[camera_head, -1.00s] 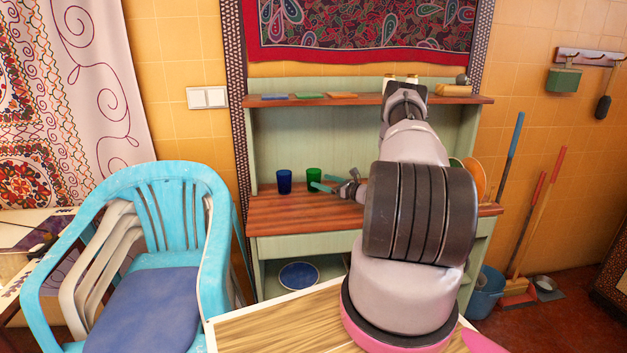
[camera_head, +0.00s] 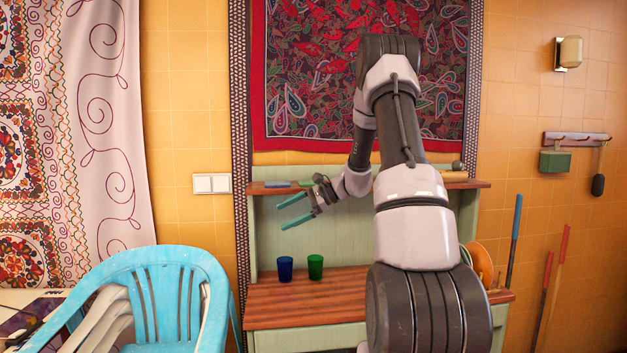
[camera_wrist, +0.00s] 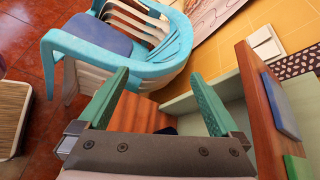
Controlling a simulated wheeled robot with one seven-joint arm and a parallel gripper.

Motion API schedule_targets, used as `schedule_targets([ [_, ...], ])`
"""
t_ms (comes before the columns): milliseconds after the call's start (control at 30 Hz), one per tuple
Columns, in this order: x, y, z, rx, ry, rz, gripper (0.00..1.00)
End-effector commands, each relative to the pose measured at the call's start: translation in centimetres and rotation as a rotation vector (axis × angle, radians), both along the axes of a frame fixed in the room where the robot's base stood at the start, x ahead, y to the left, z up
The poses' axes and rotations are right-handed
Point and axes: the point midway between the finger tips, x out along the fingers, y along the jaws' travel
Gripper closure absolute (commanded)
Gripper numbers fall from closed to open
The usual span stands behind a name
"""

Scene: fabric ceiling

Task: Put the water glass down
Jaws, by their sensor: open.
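A blue glass (camera_head: 285,269) and a green glass (camera_head: 315,266) stand upright side by side on the wooden counter (camera_head: 285,308) of a pale green cabinet. My gripper (camera_head: 282,216) is open and empty, with teal fingers pointing left. In the head view it shows above the two glasses, just below the level of the upper shelf, apart from both. In the wrist view the open fingers (camera_wrist: 159,76) have nothing between them, and part of the counter (camera_wrist: 140,113) shows beyond. Neither glass shows clearly there; a small dark patch behind the gripper body cannot be told.
The upper shelf (camera_head: 262,188) carries flat coloured items close to my gripper; its edge (camera_wrist: 258,115) is at the right of the wrist view. Plates (camera_head: 480,262) lean at the counter's right, partly behind my arm.

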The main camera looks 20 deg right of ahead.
Motion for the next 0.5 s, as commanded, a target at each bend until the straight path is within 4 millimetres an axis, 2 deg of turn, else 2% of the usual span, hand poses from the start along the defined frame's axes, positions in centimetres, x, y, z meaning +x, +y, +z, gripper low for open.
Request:
schedule_targets([
  [33,-1.8,1.6,2.3,-0.074,-0.031,0.056,0.01],
  [200,-8.2,5.1,7.1,-0.315,-0.120,0.218,0.01],
  [333,-13.3,6.7,10.0,-0.500,-0.205,0.320,0.01],
  [500,-19.9,7.5,12.8,-0.739,-0.338,0.430,0.01],
])
